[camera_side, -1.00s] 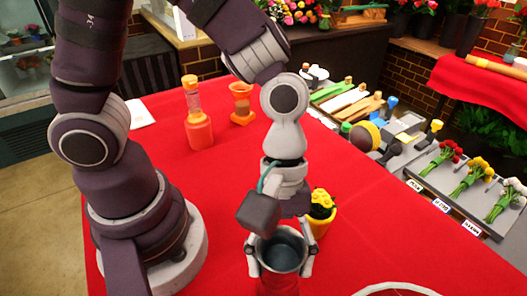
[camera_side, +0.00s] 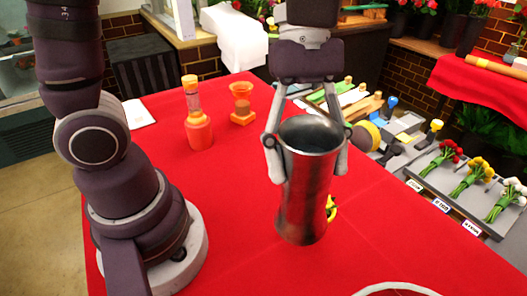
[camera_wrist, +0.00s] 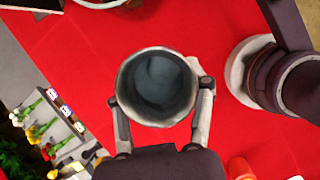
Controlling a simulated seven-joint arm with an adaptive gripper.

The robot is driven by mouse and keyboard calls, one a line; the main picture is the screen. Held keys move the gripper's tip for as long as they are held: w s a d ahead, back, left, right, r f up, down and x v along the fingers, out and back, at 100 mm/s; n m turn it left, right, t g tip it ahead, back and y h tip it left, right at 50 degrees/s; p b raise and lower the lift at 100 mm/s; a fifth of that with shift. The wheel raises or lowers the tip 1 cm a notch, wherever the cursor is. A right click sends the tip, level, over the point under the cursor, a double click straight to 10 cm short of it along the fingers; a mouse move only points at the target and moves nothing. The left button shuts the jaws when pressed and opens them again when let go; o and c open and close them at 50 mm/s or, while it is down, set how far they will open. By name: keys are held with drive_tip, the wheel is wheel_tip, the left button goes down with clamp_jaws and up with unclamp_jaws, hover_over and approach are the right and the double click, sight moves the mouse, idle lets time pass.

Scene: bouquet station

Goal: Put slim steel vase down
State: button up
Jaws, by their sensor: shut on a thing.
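The slim steel vase (camera_side: 306,195) is a tall, shiny metal cylinder with an open top, reflecting the red cloth. My gripper (camera_side: 308,172) is shut on it, with one finger on each side of its upper part. The vase looks roughly upright. I cannot tell for sure whether its base touches the red cloth or hangs above it. In the wrist view I look down into the vase's dark mouth (camera_wrist: 158,88), between the fingers of my gripper (camera_wrist: 162,100). The vase looks empty inside.
A yellow flower pot (camera_side: 331,208) is mostly hidden behind the vase. An orange bottle (camera_side: 198,128) and an orange hourglass-shaped item (camera_side: 242,105) stand farther back. A grey flower tray (camera_side: 462,187) is at right. A white-rimmed round item (camera_side: 398,290) is at the front edge. Red cloth between is clear.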

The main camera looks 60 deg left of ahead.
drive_tip(key=w+a+n+t, duration=0.2)
drive_tip(key=w+a+n, duration=0.3)
drive_tip(key=a, duration=0.4)
drive_tip(key=w+a+n+t, duration=0.2)
drive_tip(key=w+a+n, duration=0.4)
drive_tip(key=a, duration=0.3)
drive_tip(key=shift+a+n+y, duration=0.25)
drive_tip(key=shift+n+y, duration=0.15)
drive_tip(key=shift+n, duration=0.4)
drive_tip(key=a+n, duration=0.1)
drive_tip(key=a, duration=0.2)
drive_tip(key=a+n+t+y, duration=0.1)
drive_tip(key=a+n, duration=0.1)
drive_tip(key=a, duration=0.1)
drive_tip(key=a+n, duration=0.2)
drive_tip(key=a, duration=0.1)
drive_tip(key=shift+s+a+t, duration=0.2)
drive_tip(key=shift+a+t, duration=0.05)
drive_tip(key=shift+t, duration=0.05)
wheel_tip(320, 180, down, 14)
drive_tip(key=shift+a+f, duration=0.1)
drive_tip(key=shift+f, duration=0.15)
drive_tip(key=o, duration=1.3)
